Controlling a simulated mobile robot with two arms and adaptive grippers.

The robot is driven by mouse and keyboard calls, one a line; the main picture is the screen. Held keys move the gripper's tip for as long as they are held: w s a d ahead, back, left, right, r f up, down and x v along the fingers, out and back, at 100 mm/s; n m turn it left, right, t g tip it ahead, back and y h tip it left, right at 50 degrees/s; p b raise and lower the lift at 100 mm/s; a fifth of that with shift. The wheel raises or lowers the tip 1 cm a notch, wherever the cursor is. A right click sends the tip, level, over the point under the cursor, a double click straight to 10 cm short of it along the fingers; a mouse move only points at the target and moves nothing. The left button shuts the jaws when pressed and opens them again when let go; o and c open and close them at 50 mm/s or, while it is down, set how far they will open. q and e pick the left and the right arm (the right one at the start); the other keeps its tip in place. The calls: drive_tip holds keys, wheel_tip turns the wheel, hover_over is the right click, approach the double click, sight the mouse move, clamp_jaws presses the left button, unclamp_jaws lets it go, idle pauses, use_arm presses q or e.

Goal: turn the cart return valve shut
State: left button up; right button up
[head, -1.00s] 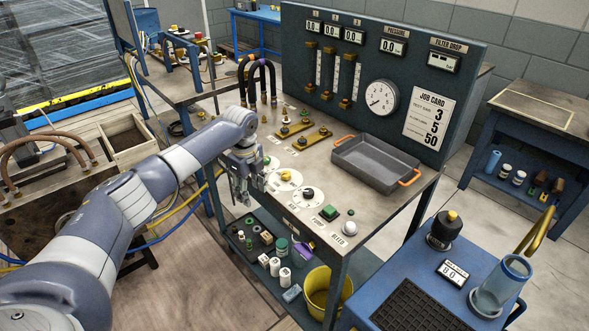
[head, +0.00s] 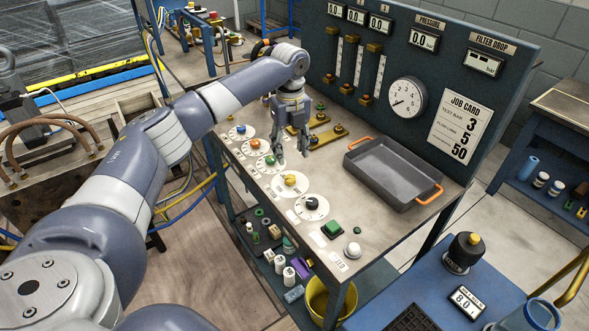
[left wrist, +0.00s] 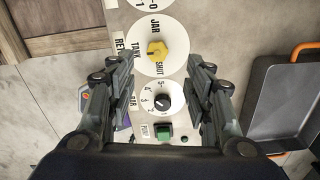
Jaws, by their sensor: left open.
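The return valve is a yellow knob (head: 290,180) on a round white dial on the bench top. In the left wrist view the yellow knob (left wrist: 157,50) shows with the words JAR, TANK and SHUT around it. I cannot tell for sure which word it points at. My left gripper (head: 293,152) is open and empty, pointing down above the bench, just behind the yellow knob in the head view. In the left wrist view its fingers (left wrist: 160,78) stand wide apart on either side, the knob lying between and beyond them. My right gripper is out of view.
A black knob (head: 311,203) on a numbered dial and a green button (head: 333,228) sit close by. Orange (head: 255,144) and blue (head: 241,129) knobs line the other side. A grey tray (head: 392,172) lies to the right, before the gauge panel (head: 450,60).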

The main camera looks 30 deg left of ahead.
use_arm(q)
hover_over(290, 178)
wheel_tip(290, 178, down, 5)
drive_tip(key=shift+s+a+r+p, duration=0.1)
drive_tip(key=shift+r+p, duration=0.05)
drive_tip(key=shift+p, duration=0.2)
drive_tip(key=f, duration=0.2)
drive_tip(key=shift+w+f, duration=0.2)
drive_tip(key=shift+f, duration=0.95)
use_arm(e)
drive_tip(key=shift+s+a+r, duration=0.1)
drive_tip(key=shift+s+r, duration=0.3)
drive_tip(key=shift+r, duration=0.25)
use_arm(q)
drive_tip(key=shift+c, duration=0.4)
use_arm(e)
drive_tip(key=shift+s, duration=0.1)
use_arm(q)
drive_tip(key=c, duration=0.9)
drive_tip(key=shift+c, duration=0.5)
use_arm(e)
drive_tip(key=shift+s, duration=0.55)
